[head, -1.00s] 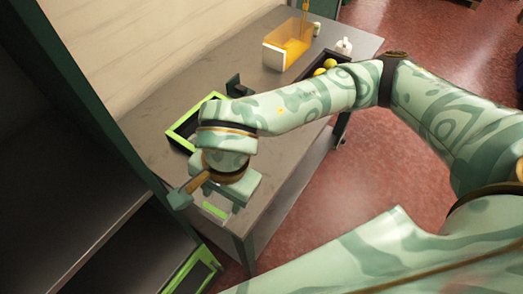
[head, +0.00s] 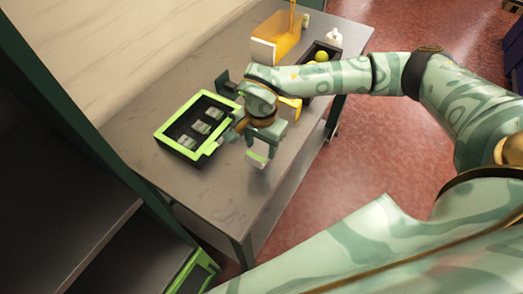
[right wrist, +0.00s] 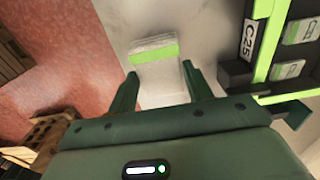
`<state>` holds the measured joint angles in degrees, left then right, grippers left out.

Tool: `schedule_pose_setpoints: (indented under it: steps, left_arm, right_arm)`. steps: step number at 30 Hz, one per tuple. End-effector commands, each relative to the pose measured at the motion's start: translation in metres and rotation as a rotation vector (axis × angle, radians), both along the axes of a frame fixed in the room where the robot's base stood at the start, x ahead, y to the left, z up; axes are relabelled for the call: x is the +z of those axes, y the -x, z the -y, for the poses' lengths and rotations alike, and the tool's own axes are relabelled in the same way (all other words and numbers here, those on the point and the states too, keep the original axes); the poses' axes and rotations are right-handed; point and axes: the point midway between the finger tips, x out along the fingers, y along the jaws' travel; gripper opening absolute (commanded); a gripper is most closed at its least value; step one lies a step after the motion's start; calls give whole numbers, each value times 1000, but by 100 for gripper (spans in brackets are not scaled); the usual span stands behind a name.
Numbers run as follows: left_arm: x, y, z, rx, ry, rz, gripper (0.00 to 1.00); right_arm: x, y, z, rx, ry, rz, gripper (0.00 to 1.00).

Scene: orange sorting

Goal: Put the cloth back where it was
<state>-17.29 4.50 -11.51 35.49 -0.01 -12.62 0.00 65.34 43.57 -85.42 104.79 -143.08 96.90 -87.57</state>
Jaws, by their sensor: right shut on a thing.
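The cloth (head: 258,158) is a white folded piece with a bright green band. My right gripper (head: 258,146) is shut on it above the table, just right of the green-rimmed black crate. In the right wrist view the cloth (right wrist: 154,52) shows between and beyond the two fingers of the gripper (right wrist: 158,82). Its held edge is partly hidden. The crate (head: 176,150) holds several small grey-green packets and has a C25 label (right wrist: 249,40) in the right wrist view. My left gripper is not in view.
An orange bin (head: 283,38), a white bottle (head: 334,38) and a dark crate (head: 310,84) with yellow fruit stand at the table's far end. A dark upright piece (head: 226,84) stands behind the green-rimmed crate. The table's near end (head: 222,205) is bare. Shelves (head: 75,215) stand at left.

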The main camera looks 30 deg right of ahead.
Motion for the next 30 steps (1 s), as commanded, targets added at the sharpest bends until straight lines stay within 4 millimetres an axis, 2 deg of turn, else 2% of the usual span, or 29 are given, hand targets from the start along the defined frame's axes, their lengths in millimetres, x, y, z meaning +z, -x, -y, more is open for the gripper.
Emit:
schedule_pose_setpoints:
  steps: [5,10,16,17,19,27,30]
  left_arm:
    - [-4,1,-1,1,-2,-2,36]
    - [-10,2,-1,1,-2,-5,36]
    - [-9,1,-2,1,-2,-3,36]
    - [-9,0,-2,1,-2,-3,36]
    - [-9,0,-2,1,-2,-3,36]
    - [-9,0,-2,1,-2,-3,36]
    - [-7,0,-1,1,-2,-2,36]
  right_arm:
    - [-12,-7,6,-2,1,-2,32]
    - [-41,-7,6,0,-1,-4,32]
    - [-43,-8,7,1,1,1,32]
    - [-43,-8,7,1,1,1,53]
    - [-43,-8,7,1,1,1,72]
    - [-42,-8,7,0,0,0,72]
    - [-35,-8,7,1,0,2,72]
